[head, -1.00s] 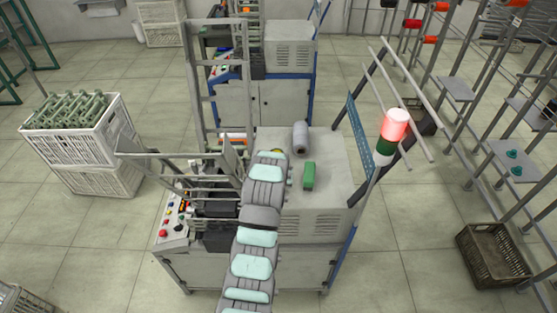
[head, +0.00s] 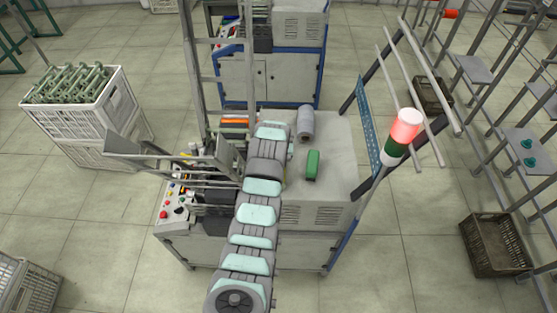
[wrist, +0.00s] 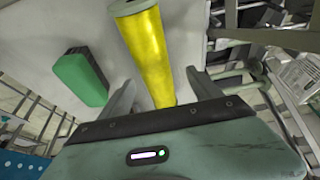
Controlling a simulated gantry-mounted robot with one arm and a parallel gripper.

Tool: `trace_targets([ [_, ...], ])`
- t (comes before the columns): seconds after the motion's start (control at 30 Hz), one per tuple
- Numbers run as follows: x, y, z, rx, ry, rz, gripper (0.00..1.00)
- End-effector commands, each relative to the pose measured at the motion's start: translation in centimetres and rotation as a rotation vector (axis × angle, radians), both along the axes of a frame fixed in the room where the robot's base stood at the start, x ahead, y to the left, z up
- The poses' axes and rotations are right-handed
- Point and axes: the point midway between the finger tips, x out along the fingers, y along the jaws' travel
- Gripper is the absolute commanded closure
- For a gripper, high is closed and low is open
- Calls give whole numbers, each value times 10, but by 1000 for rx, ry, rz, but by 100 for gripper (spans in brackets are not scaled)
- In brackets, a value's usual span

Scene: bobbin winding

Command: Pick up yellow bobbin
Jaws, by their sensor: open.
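The yellow bobbin (wrist: 148,52) shows in the wrist view as a long yellow cylinder with a pale end cap, reaching down toward my gripper's palm. My gripper (wrist: 161,88) is open, with one finger on each side of the bobbin's lower part. A gap shows beside the left finger; whether the right finger touches the bobbin I cannot tell. The bobbin's lower end is hidden behind the gripper body. In the head view my arm covers both the gripper and the yellow bobbin, over the winding machine's top (head: 338,150).
A green block (head: 313,165) and a grey bobbin (head: 306,122) stand on the machine top; the green block also shows left of the bobbin in the wrist view (wrist: 80,75). A red-and-green signal lamp (head: 405,130) rises at the right. Metal frame bars (head: 190,60) stand at the left.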

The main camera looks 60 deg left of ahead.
Motion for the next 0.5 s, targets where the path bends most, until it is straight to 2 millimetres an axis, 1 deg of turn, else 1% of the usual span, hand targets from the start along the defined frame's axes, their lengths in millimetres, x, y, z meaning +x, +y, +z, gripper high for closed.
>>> trace_targets([
  [0.23,6,3,-10,-2,0,-2,27],
  [0.5,12,7,-32,-5,4,0,27],
])
